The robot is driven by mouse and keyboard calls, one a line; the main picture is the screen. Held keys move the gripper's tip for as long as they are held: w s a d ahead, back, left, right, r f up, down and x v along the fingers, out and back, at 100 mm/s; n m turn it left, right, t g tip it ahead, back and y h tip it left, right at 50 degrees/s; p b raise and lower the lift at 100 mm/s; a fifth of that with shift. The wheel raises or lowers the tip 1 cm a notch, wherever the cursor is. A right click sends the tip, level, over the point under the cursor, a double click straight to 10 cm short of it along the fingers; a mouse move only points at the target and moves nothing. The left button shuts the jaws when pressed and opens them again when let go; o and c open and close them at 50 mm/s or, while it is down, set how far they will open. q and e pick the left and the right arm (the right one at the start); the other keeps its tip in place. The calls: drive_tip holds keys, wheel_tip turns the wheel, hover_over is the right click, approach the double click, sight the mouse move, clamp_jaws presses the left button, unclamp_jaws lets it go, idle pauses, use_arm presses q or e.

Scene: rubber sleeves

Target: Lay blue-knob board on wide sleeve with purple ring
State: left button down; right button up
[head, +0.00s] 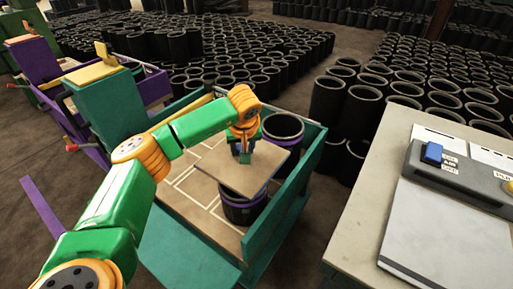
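My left gripper (244,150) reaches down from the left onto the middle of a flat tan board (215,166). A bit of blue shows between its fingers, and the gripper seems shut on the board's knob, which it mostly hides. The board is roughly level, over a wide black sleeve (243,213) with a purple ring. The board hides most of that sleeve's mouth; whether it touches the rim I cannot tell. A second black sleeve (283,131) with a purplish band stands just behind, open at the top. My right gripper is not in view.
Both sleeves stand in a green-sided cart (299,190) whose tan bed (187,203) has white outlines and is bare at the left. A table (364,190) with a grey device (462,175) is at the right. Many black sleeves (240,65) fill the floor behind.

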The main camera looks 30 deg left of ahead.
use_arm(q)
drive_tip(key=shift+a+f, duration=0.1)
drive_tip(key=shift+f, duration=0.2)
drive_tip(key=shift+s+a+f+b, duration=0.1)
drive_tip(key=shift+a+f+b, duration=0.05)
drive_tip(key=shift+f+b, duration=0.15)
wheel_tip(320, 180, down, 6)
drive_tip(key=b, duration=0.6)
drive_tip(key=shift+a+f, duration=0.1)
drive_tip(key=shift+a, duration=0.05)
drive_tip(key=shift+f+b, duration=0.45)
drive_tip(key=shift+f, duration=0.05)
drive_tip(key=shift+c, duration=1.6)
unclamp_jaws()
